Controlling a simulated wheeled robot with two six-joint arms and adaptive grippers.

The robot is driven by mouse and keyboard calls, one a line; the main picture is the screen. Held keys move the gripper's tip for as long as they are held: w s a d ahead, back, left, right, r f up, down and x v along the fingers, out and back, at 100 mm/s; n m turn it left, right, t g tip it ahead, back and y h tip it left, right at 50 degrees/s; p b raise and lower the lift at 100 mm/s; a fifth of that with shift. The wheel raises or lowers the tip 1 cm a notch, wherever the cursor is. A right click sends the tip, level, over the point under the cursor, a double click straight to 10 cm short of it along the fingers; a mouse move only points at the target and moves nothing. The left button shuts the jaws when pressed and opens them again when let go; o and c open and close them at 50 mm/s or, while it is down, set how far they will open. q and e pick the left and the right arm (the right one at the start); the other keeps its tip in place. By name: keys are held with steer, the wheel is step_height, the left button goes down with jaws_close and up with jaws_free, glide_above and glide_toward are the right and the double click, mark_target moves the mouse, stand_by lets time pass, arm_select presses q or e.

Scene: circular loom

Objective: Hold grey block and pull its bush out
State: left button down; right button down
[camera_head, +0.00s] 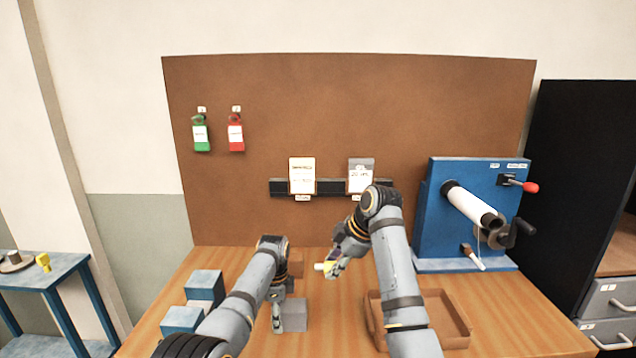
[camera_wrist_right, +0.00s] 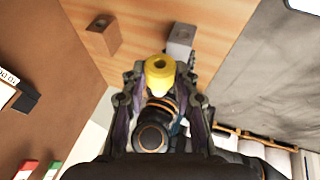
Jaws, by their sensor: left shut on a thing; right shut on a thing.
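The grey block (camera_head: 294,316) is on the table in front of my left gripper (camera_head: 283,305), which is shut on it. The block also shows in the right wrist view (camera_wrist_right: 180,40), with a dark opening in its face. My right gripper (camera_head: 336,264) is shut on the bush (camera_head: 324,267), which has a yellow collar and a pale end. The bush is held in the air, above and to the right of the block and apart from it. In the right wrist view the bush (camera_wrist_right: 160,74) sits between the two fingertips, its hole visible.
A brown block (camera_wrist_right: 103,36) with a hole stands behind the left gripper. Two blue blocks (camera_head: 205,286) are at the left. An empty-looking brown tray (camera_head: 456,328) lies at the right, partly behind my right arm. A blue winder with a crank (camera_head: 436,210) stands at the back right.

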arm_select(q)
steer(key=c, duration=0.5)
jaws_free()
